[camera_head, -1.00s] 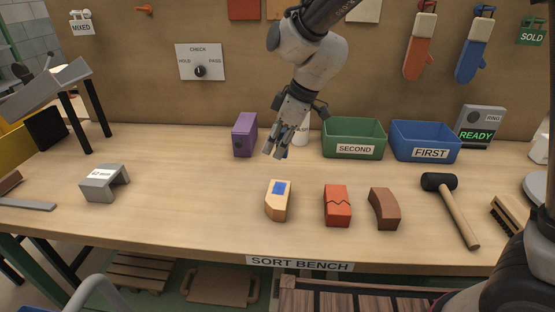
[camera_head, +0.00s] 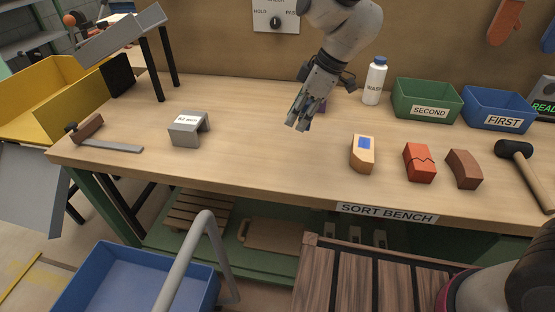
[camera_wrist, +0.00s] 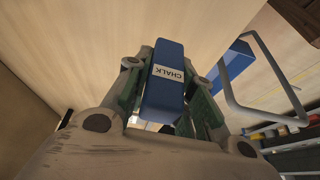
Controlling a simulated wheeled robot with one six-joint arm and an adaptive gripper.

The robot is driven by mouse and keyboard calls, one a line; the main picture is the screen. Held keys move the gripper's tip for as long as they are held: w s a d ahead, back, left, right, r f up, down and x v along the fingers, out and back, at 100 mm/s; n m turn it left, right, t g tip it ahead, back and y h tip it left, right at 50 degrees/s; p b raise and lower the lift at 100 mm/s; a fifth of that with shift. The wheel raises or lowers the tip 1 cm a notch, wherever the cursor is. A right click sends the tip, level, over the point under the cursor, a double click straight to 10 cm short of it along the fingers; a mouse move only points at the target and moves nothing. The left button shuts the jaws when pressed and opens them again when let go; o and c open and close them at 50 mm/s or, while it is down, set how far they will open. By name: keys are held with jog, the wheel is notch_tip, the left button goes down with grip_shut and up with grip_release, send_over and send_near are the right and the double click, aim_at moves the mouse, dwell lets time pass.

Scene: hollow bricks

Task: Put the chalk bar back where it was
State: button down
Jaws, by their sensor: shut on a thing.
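The chalk bar (camera_wrist: 163,101) is a blue block with a white CHALK label. In the wrist view it sits between the two fingers of my gripper (camera_wrist: 168,75), which is shut on it. In the head view my gripper (camera_head: 297,122) hangs over the back middle of the bench, fingers pointing down and left. The bar can hardly be made out there, hidden by the fingers.
Green SECOND (camera_head: 405,106) and blue FIRST (camera_head: 479,115) bins stand right. Several bricks lie front right; a grey bridge gauge (camera_head: 189,127) stands left. The bench between is clear.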

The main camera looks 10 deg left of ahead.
aim_at(288, 157)
jog(key=f, duration=1)
jog(key=shift+s+a, duration=0.15)
jog(key=shift+a, duration=0.25)
jog(key=shift+f, duration=0.1)
jog(key=c, duration=1.2)
grip_release()
jog(key=v, duration=1.2)
jog(key=shift+d, duration=0.1)
